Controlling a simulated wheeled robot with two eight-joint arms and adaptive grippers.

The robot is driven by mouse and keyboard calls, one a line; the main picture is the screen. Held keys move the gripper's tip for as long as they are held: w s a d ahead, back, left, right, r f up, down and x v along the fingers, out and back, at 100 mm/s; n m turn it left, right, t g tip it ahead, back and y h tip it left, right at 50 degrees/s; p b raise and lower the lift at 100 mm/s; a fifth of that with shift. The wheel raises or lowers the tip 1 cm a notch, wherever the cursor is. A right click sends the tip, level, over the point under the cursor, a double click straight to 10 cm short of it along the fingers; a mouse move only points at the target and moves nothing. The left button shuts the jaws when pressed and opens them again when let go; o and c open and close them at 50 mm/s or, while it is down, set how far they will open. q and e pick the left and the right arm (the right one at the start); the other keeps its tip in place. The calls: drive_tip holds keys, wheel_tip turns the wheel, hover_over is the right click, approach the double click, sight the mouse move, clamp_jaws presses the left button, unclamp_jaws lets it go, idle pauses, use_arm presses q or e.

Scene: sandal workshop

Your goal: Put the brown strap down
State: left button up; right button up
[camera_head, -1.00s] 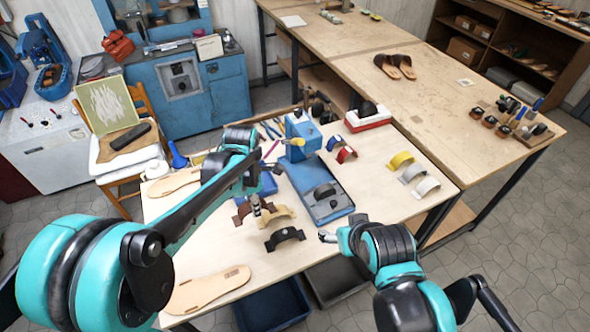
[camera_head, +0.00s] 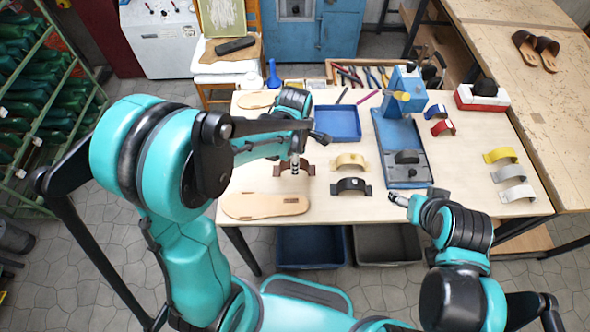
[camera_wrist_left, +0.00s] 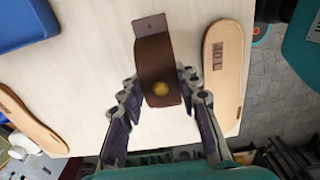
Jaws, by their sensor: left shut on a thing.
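The brown strap (camera_head: 309,168) is a curved band with flat ends, left of the tan and black straps. My left gripper (camera_head: 295,168) is shut on it from above and partly covers it. In the left wrist view the brown strap (camera_wrist_left: 155,60), with a yellow round spot, sits between the fingers of my left gripper (camera_wrist_left: 158,95). It is over the pale worktable (camera_head: 245,182); I cannot tell whether it touches the top. My right gripper (camera_head: 396,199) is near the table's front edge, away from the straps; its fingers are too small to read.
A tan strap (camera_head: 350,161) and a black strap (camera_head: 352,186) stand to the right. A sole (camera_head: 265,206) lies at the front left. A blue tray (camera_head: 338,123) and a blue press (camera_head: 402,150) stand behind. Bare tabletop surrounds the brown strap.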

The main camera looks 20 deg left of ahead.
use_arm(q)
wheel_tip(320, 180, down, 4)
drive_tip(key=shift+f+b, duration=0.1)
drive_tip(key=shift+b, duration=0.45)
drive_tip(key=shift+s, duration=0.1)
drive_tip(key=o, duration=0.9)
